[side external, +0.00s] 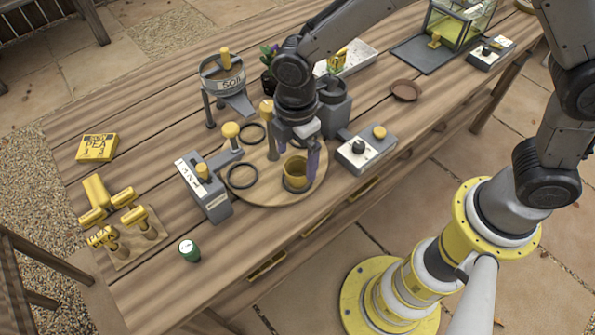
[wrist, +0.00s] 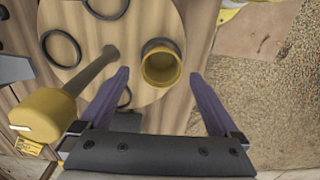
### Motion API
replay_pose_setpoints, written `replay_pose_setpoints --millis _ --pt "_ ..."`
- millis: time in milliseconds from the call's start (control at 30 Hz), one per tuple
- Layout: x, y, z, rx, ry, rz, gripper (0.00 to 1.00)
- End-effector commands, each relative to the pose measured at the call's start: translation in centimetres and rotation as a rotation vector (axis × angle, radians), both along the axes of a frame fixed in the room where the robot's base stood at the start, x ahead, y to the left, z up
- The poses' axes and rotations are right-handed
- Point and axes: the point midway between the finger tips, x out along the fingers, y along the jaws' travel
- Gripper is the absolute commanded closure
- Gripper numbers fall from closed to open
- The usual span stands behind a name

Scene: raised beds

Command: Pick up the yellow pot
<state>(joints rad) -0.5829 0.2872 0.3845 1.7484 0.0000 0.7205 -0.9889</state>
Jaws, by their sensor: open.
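The yellow pot (side external: 295,170) stands upright on the round wooden board, near its front edge, in the side view. In the wrist view the yellow pot (wrist: 161,64) shows its open mouth and dark inside. My gripper (side external: 300,160) is right at the pot in the side view, with one purple finger beside it on the right. In the wrist view my gripper (wrist: 160,76) is open, its two purple fingers spread on either side of the pot with gaps. I cannot tell whether either finger touches it.
The round board (side external: 265,196) also holds black rings (side external: 243,176) and a yellow-knobbed post (side external: 268,112). A grey label box (side external: 207,188) stands left, a grey control box (side external: 365,152) right. A green can (side external: 189,250) is near the front edge.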

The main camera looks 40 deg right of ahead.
Motion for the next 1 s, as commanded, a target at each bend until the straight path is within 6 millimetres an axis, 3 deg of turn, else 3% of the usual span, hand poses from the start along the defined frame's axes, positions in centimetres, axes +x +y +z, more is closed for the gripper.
replay_pose_setpoints --millis 300,600,1000 --pt "-0.2 -0.2 -4.2 -0.002 0.003 -0.001 0.03" --pt "-0.2 -0.2 -4.7 0.0 0.001 -0.001 0.03" --pt "-0.2 -0.2 -4.6 0.0 0.001 -0.001 0.73"
